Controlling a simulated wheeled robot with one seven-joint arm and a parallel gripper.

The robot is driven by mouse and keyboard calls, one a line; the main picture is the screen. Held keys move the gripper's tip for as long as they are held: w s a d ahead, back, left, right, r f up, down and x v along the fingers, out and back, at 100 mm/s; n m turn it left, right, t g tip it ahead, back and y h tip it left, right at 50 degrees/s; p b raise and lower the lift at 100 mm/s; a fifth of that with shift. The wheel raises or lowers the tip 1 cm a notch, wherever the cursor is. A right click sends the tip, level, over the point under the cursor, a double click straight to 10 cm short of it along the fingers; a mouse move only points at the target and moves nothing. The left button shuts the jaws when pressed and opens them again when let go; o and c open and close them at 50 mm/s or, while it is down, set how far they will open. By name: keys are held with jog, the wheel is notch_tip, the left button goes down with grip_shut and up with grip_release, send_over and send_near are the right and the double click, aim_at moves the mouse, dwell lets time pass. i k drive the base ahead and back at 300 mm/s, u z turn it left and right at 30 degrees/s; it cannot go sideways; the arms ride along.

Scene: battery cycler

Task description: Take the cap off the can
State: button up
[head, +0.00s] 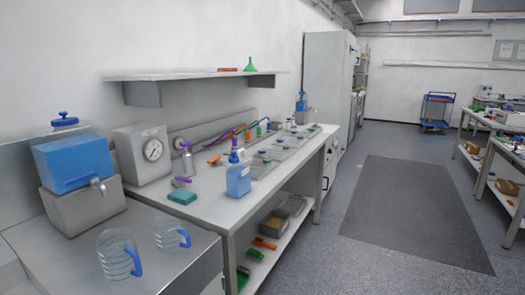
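A blue box-shaped can (76,163) with a grey tap on its front stands on a grey block at the left, on the near counter. A dark blue cap (64,121) with a small knob shows at the top of the can, towards its back. I cannot tell from here how tightly it sits. My gripper is not in view, and nothing is seen touching the can or cap.
Two clear jugs with blue handles (118,257) stand on the counter in front of the can. A grey gauge box (144,153) is right of it. A blue bottle (238,179) stands on the long bench. The floor (310,255) right of the bench is free.

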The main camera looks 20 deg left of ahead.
aim_at(234, 159)
jog(key=u, duration=0.15)
jog(key=i, duration=1.15)
jog(key=u, duration=0.85)
jog(key=i, duration=0.8)
jog(key=u, duration=0.45)
